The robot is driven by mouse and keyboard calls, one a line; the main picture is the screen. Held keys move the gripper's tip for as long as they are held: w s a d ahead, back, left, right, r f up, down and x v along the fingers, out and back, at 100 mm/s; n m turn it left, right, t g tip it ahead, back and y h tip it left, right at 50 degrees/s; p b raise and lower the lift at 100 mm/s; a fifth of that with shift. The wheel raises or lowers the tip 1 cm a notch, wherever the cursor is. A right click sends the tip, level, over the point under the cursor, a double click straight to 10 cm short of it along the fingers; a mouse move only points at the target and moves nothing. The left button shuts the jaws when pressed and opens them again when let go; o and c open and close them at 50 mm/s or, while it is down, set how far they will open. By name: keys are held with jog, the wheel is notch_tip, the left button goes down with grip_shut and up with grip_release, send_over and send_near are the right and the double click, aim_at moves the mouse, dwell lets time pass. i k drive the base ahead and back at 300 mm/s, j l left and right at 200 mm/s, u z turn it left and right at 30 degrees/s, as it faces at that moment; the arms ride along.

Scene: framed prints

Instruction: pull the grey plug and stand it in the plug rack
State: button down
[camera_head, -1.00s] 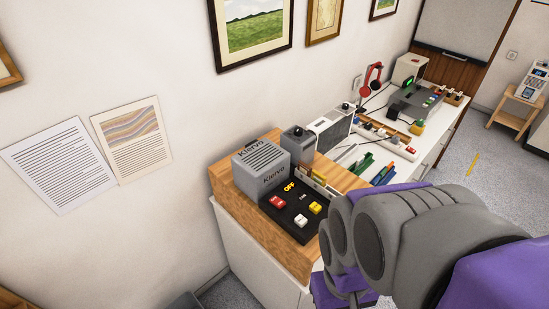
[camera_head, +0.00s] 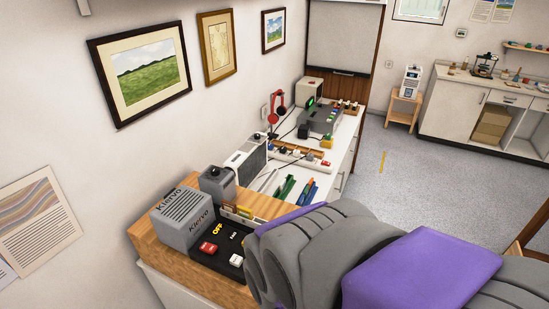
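A long strip (camera_head: 312,161) on the far white counter holds several small coloured pieces that look like plugs, with a red one at its right end. They are too small to tell which is the grey plug. A small wooden holder (camera_head: 347,107) with several pieces stands at the counter's far end; I cannot tell whether it is the plug rack. My arm fills the bottom centre and right, in front of the near counter. My gripper does not show.
A grey speaker-like box (camera_head: 183,218) and a black panel with red and white buttons (camera_head: 222,256) sit on the near wooden top (camera_head: 150,243). Open floor (camera_head: 410,170) lies to the right.

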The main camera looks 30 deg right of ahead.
aim_at(310, 157)
jog(key=l, duration=1.05)
jog(key=i+l, duration=0.15)
jog(key=l, duration=0.5)
jog(key=i+l+u, duration=0.15)
jog(key=l, duration=1.15)
jog(key=i+l+u, duration=0.15)
jog(key=l, duration=0.55)
jog(key=i+l, duration=0.3)
jog(key=i, duration=0.2)
jog(key=i+l+u, duration=0.15)
jog(key=i+l, duration=0.15)
jog(key=i, duration=0.15)
